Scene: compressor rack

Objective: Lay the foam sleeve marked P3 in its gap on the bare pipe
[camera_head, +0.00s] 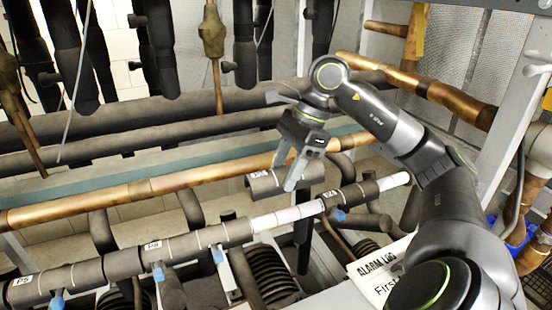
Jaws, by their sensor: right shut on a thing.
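My right gripper (284,176) is shut on a short dark foam sleeve (312,174). The sleeve has a small white label at its left end, too small to read for sure. It is held above and behind the bare white pipe (284,218), apart from it and roughly in line with it. The bare stretch lies between a dark sleeve (225,234) on the left and the sleeve that seems marked P4 (362,190) on the right. My left gripper is not in view.
Sleeves that seem marked P6 (178,246) and P5 (60,279) cover the pipe to the left. A copper pipe (140,190) runs behind. A paper headed ALARM LOG (371,268) lies at the front right. Dark hanging pipes (155,45) crowd the back left.

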